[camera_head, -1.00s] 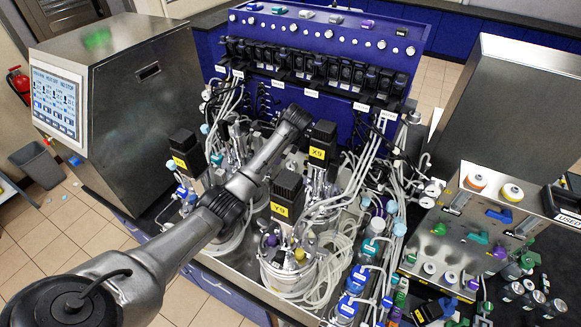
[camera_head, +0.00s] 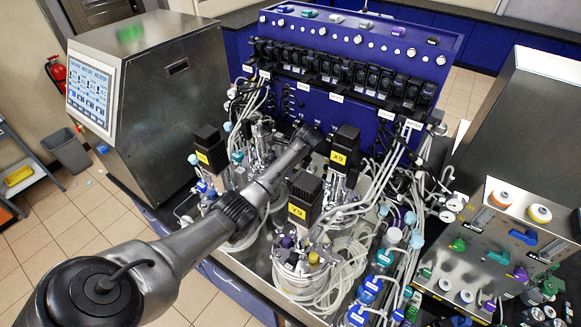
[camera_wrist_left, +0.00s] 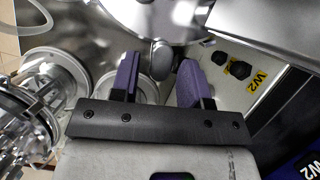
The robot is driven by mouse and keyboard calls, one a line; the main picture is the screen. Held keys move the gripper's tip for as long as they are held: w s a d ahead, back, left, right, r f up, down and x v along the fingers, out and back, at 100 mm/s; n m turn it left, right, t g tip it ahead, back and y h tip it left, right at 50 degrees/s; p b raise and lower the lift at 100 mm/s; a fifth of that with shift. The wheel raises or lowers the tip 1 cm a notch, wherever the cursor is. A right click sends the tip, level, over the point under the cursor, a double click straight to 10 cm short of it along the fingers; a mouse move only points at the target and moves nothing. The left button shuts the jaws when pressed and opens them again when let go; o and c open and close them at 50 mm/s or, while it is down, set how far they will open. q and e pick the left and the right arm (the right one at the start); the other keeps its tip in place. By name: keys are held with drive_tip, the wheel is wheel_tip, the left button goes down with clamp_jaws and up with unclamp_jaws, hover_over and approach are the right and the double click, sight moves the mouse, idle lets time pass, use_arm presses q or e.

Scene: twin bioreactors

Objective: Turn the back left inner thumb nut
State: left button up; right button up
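My left gripper (camera_wrist_left: 158,78) has purple finger pads, open and apart, in the left wrist view. A rounded grey metal knob, apparently a thumb nut (camera_wrist_left: 162,58), shows between and just beyond the pads, below a shiny round metal part (camera_wrist_left: 155,18). I cannot tell whether a pad touches it. In the head view my left arm reaches between the black motor heads towards the back left of the bioreactors, and its gripper is hidden behind the wrist. The nut cannot be made out in the head view. My right gripper is not in view.
Black motor heads (camera_head: 344,148), (camera_head: 304,196) and (camera_head: 210,148) stand close around my arm. Pale tubing (camera_head: 345,262) crowds the front right vessel. A blue pump panel (camera_head: 350,50) rises behind.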

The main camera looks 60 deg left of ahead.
use_arm(q)
clamp_jaws()
drive_tip(key=shift+n, duration=0.3)
drive_tip(key=n+h, duration=0.1)
drive_tip(key=n, duration=0.1)
drive_tip(key=n+g, duration=0.1)
drive_tip(key=n, duration=0.2)
drive_tip(key=shift+w+a+h, duration=0.2)
drive_tip(key=shift+h, duration=0.2)
drive_tip(key=shift+a+n+g+h+b, duration=0.15)
drive_tip(key=shift+n+g+h+b, duration=0.3)
drive_tip(key=shift+n, duration=1.15)
drive_tip(key=shift+o, duration=0.6)
unclamp_jaws()
